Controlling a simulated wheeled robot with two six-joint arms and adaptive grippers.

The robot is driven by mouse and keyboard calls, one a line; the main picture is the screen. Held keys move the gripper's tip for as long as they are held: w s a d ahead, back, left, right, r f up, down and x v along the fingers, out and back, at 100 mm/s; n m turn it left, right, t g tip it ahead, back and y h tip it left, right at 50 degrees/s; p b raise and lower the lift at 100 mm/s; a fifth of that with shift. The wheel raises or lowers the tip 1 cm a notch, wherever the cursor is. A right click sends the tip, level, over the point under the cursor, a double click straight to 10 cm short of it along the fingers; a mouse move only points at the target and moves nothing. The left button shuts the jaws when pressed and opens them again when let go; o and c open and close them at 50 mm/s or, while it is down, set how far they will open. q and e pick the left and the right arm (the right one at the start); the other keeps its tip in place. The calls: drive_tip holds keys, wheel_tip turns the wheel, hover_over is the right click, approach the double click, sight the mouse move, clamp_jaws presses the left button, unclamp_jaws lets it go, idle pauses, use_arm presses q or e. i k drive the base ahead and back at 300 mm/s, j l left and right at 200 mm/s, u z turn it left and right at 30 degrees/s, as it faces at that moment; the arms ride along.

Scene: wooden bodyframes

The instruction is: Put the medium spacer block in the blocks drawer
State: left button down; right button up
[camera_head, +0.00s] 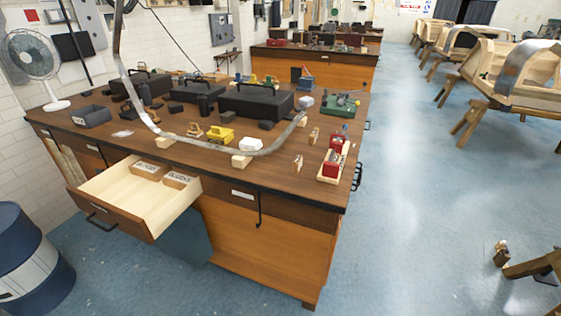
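A drawer (133,205) at the front left of the wooden workbench (290,185) is pulled open. Two small wooden pieces with dark lettering stand along its back: a left label (147,171) that I cannot read clearly and a right label (179,180) that seems to read BLOCKS. The visible drawer floor is bare. I cannot tell which block is the medium spacer block. Neither of my grippers is recognisable in view.
A yellow tool (222,134), a red-and-wood item (331,165), black cases (256,101) and a grey tray (91,116) crowd the top. A blue barrel (30,262) stands left of the drawer. The blue floor at right is mostly clear.

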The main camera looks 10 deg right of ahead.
sight(134, 205)
drive_tip(key=i+l+u, duration=0.15)
drive_tip(key=l+u, duration=1.6)
drive_tip(key=l, duration=0.1)
